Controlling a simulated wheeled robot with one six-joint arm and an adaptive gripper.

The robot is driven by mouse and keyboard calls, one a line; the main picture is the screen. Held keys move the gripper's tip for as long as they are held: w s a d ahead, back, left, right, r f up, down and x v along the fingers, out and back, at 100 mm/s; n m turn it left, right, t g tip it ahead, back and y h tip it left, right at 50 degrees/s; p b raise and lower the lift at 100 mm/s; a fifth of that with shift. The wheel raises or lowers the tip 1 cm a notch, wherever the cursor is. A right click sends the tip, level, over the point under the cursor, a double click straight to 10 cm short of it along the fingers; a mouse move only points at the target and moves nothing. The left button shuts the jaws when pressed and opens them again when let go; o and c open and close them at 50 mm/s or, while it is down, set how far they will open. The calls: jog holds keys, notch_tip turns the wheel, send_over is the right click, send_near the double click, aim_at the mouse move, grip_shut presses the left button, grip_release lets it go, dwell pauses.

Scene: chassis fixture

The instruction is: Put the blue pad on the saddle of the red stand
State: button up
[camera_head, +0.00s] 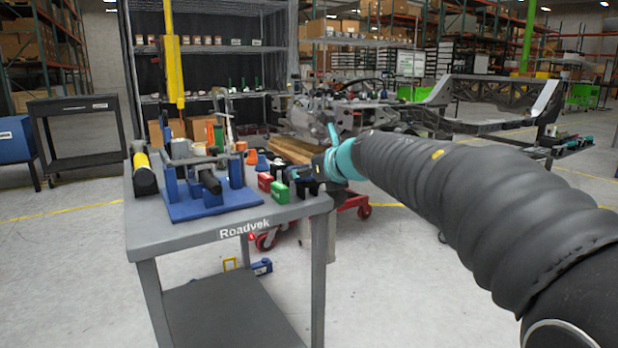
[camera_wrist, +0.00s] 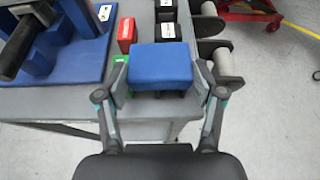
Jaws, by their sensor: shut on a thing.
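The blue pad (camera_wrist: 160,66) is between the two fingers of my gripper (camera_wrist: 160,84) in the wrist view, near the table edge. The gripper is shut on its sides. Dark parts show just under the pad; I cannot tell whether it touches them. A red stand (camera_wrist: 126,31) with a white label is on the table, beyond and left of the pad. It also shows in the head view (camera_head: 264,181). The head view shows my gripper (camera_head: 306,186) at the table's right corner; the pad cannot be made out there. The red stand's saddle is not clear.
A green stand (camera_wrist: 119,72) is partly hidden by my left finger. Black labelled blocks (camera_wrist: 167,29) stand behind the pad, with grey cylinders (camera_wrist: 222,62) to their right. A blue fixture (camera_head: 215,206) fills the left of the grey table (camera_head: 225,233).

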jog(key=shift+f, duration=0.35)
jog(key=shift+f, duration=0.1)
jog(key=o, duration=1.2)
jog(key=shift+c, duration=0.2)
jog(key=shift+r, duration=0.5)
jog(key=p+v, duration=0.1)
jog(key=v, duration=1.1)
